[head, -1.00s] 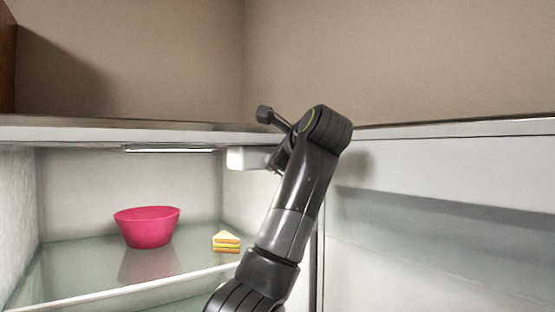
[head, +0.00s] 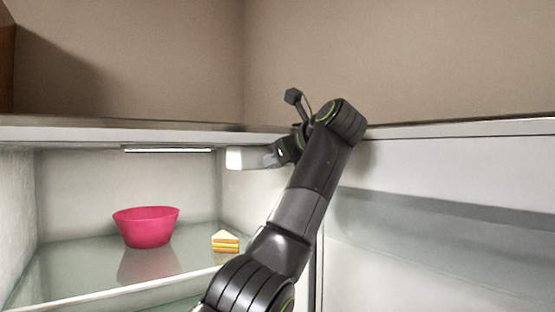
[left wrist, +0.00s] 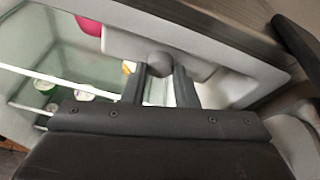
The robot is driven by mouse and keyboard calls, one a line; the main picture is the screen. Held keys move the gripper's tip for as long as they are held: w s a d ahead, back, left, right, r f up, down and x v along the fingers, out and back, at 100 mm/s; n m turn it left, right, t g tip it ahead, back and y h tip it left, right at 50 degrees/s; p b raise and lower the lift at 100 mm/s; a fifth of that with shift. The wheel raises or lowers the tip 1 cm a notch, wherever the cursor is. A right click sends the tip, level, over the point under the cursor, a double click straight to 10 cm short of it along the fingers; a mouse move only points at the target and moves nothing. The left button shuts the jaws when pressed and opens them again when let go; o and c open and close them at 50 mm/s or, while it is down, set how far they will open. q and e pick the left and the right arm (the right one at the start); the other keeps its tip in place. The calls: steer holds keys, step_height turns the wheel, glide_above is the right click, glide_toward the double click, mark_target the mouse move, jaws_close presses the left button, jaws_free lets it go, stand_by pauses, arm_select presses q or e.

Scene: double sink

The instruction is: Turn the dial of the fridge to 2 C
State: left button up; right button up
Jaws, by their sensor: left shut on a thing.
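The fridge's dial (left wrist: 160,63) shows in the left wrist view as a small grey round knob between my fingertips. It sits on a pale control housing (left wrist: 130,44), which shows in the head view as a white box (head: 246,158) under the fridge top. My left gripper (left wrist: 160,72) is shut on the dial; in the head view the gripper (head: 279,153) is at the right end of the housing, partly hidden by its own wrist. The dial's marks and setting cannot be read in either view. My right gripper is not in view.
A pink bowl (head: 146,227) and a layered sandwich wedge (head: 225,241) stand on the glass shelf (head: 75,265) below the housing. The fridge door (head: 440,230) stands open on the right. A light strip (head: 168,150) runs under the top.

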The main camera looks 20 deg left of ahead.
arm_select(q)
steer(key=m+g+y, duration=0.1)
steer(key=m, duration=0.2)
steer(key=shift+w+m, duration=0.1)
steer(key=shift+m, duration=0.2)
steer(key=shift+g, duration=0.3)
stand_by(0.3)
steer(key=o, duration=0.7)
